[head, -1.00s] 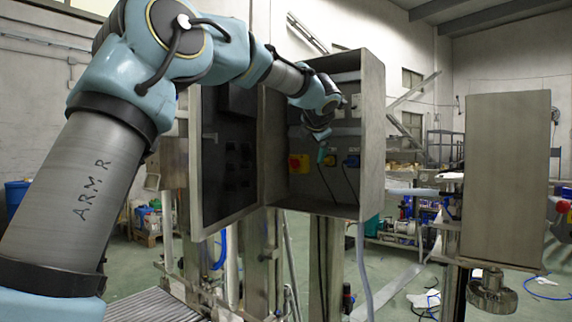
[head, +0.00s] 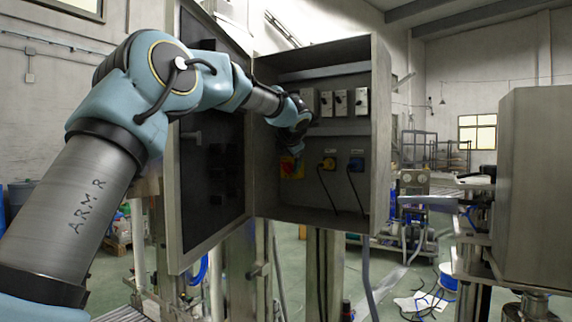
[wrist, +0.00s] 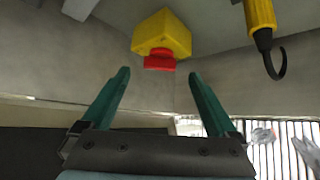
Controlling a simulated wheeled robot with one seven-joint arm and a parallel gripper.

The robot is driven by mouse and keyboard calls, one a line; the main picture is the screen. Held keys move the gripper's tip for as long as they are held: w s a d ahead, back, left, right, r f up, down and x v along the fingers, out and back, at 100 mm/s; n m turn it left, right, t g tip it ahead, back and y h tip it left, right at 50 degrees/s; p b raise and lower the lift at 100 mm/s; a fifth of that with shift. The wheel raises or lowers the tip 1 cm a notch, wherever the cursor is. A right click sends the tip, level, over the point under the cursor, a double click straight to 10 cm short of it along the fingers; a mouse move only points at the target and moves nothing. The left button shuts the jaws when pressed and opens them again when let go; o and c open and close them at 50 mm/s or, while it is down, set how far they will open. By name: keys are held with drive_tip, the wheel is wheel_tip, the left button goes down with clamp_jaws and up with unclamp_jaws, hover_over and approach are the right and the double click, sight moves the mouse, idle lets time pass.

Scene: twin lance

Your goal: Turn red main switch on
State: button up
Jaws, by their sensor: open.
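The red main switch (wrist: 160,61) is a red knob on a yellow box (wrist: 161,32) in the wrist view. In the head view the yellow box (head: 291,166) sits on the back panel of the open grey cabinet, at the lower left, and my arm partly hides it. My gripper (wrist: 157,82) is open, with two green fingers spread apart. The knob lies between and beyond the fingertips in the wrist view, and nothing is held. In the head view my gripper is in front of the yellow box. I cannot tell whether a finger touches the knob.
Several grey breakers (head: 342,102) sit above. The cabinet's side wall (head: 381,140) and open door (head: 206,150) flank the arm.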

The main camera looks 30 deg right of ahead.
sight(287, 167)
drive_tip(key=x, duration=0.4)
drive_tip(key=shift+w+d+f+p, duration=0.15)
drive_tip(key=shift+w+f+p, duration=0.05)
drive_tip(key=shift+w+p, duration=0.2)
drive_tip(key=shift+s, duration=0.1)
drive_tip(key=c, duration=1.4)
